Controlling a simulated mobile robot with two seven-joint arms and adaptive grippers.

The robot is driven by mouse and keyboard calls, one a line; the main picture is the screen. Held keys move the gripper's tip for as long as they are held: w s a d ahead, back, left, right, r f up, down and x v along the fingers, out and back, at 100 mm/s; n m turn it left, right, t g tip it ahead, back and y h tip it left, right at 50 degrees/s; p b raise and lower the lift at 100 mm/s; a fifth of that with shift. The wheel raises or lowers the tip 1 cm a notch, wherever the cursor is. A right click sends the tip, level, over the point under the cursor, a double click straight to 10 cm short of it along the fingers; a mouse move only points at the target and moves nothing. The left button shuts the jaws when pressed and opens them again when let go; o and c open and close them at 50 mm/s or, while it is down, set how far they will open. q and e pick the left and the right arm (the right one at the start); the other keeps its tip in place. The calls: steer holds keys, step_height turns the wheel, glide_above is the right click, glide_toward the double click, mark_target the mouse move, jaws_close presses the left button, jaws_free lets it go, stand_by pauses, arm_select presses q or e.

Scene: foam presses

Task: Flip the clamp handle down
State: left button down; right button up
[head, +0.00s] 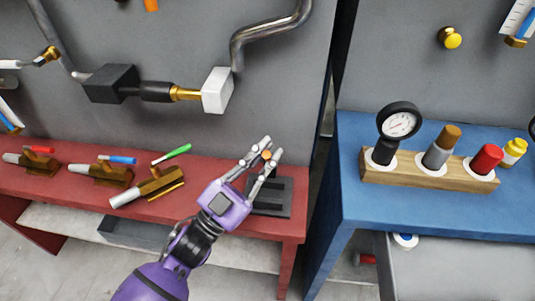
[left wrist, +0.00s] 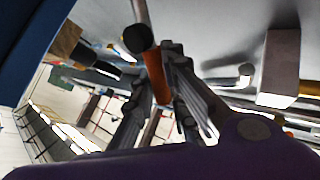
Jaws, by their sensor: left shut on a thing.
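My left gripper (head: 264,157) is above the right end of the red bench, its fingers pointing up and to the right. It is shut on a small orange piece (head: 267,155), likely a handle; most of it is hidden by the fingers. In the left wrist view the orange piece (left wrist: 157,77) is a short cylinder between the fingers, with a round black end (left wrist: 137,39). A dark grey slotted block (head: 275,197) sits on the bench just behind and below the gripper. Whether the orange piece joins this block cannot be seen. My right gripper is not in view.
Brass clamps with red (head: 39,149), blue (head: 123,160) and green (head: 172,154) handles stand left on the red bench (head: 225,244). Pipes with a white block (head: 217,90) are on the wall above. A blue bench (head: 440,222) at right carries a gauge (head: 399,122) in a wooden rack.

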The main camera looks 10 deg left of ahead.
arm_select(q)
steer(key=c, duration=1.7)
jaws_free()
steer(key=shift+c, duration=0.2)
steer(key=s+a+f, duration=0.2)
steer(key=s+a, duration=0.8)
steer(key=s, duration=0.2)
steer(key=shift+s+a+f, duration=0.2)
steer(key=shift+s, duration=0.1)
